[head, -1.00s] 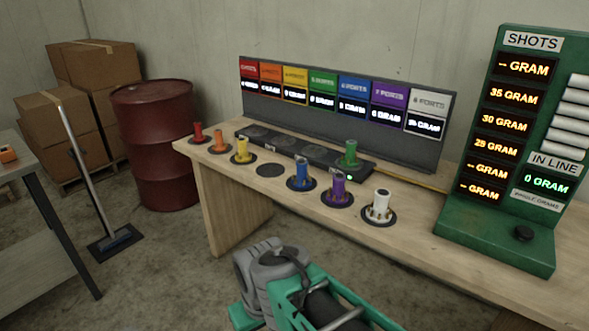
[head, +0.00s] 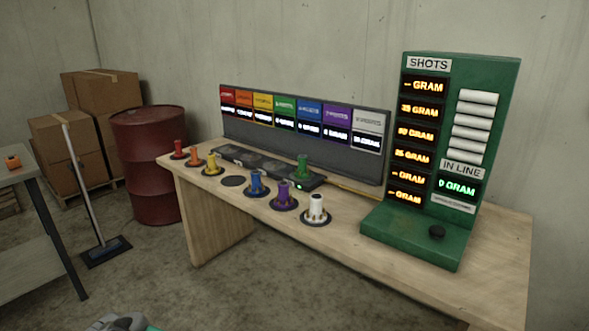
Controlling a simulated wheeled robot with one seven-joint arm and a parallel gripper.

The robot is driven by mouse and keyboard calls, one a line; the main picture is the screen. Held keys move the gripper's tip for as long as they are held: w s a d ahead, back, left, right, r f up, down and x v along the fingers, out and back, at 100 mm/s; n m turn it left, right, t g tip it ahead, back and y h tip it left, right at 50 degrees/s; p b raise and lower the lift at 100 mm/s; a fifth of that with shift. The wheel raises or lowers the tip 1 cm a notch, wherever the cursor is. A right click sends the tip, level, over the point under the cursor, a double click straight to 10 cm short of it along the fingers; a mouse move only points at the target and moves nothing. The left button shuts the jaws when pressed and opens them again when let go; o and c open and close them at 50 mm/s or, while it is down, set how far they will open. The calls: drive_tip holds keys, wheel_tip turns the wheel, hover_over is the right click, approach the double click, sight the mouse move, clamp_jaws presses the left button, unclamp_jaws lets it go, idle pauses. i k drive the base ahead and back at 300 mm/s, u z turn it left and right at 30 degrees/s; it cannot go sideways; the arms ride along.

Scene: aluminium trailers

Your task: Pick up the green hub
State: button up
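The green hub (head: 302,167) stands upright on the right end of a long black device (head: 258,165) on the wooden table, near a small green light. It is behind the row of other coloured hubs, above the blue and purple ones in the picture. Only a small grey and green piece of my arm shows at the bottom left edge of the head view. My gripper's fingers are out of the frame, far from the green hub.
Red, orange, yellow, blue (head: 257,183), purple (head: 284,195) and white (head: 316,211) hubs stand on black discs. One disc (head: 233,181) is empty. A green SHOTS panel (head: 480,227) stands on the table's right. A red barrel (head: 150,165), broom and boxes are left.

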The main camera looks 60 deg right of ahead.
sight(303, 172)
drive_tip(key=z, duration=0.1)
drive_tip(key=i, duration=1.75)
drive_tip(key=z, duration=1.1)
drive_tip(key=i, duration=1.05)
drive_tip(key=z, duration=1.1)
